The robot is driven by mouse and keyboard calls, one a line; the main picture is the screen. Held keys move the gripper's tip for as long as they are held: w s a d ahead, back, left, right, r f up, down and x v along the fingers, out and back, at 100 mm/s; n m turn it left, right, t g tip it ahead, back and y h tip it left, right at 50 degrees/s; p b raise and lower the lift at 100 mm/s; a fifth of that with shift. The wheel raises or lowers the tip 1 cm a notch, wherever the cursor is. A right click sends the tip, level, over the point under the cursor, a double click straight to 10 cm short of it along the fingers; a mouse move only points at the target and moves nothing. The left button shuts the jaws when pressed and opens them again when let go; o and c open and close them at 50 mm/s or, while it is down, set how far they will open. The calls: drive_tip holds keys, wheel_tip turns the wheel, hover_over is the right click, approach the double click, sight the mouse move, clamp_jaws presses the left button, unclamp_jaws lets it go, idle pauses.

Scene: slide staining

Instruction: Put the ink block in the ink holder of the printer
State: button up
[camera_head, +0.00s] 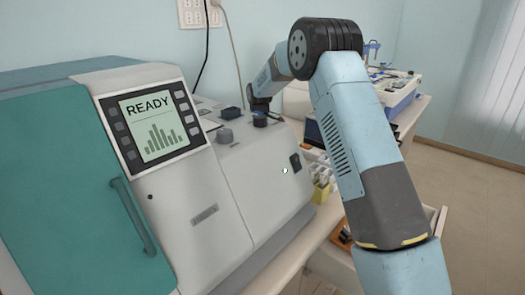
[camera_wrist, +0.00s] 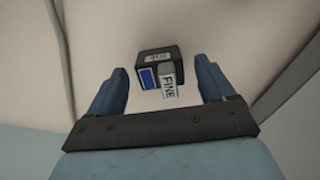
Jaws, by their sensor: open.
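A small black block (camera_wrist: 158,68) with a blue patch and white labels, one reading "FINE", lies on a pale surface in the wrist view. It looks like the ink block. My open gripper (camera_wrist: 160,64) has one blue finger on each side of it in that picture, with gaps on both sides. How far below the fingertips it lies is unclear. In the head view, my gripper (camera_head: 260,119) points down at the back of the printer's top. The printer (camera_head: 215,205) is pale grey with a teal door and a "READY" screen. I cannot make out its ink holder.
Lab equipment (camera_head: 395,85) stands at the back right. Open floor shows at the right.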

drive_tip(key=c, duration=1.2)
drive_tip(key=shift+c, duration=0.2)
drive_tip(key=shift+r, duration=0.15)
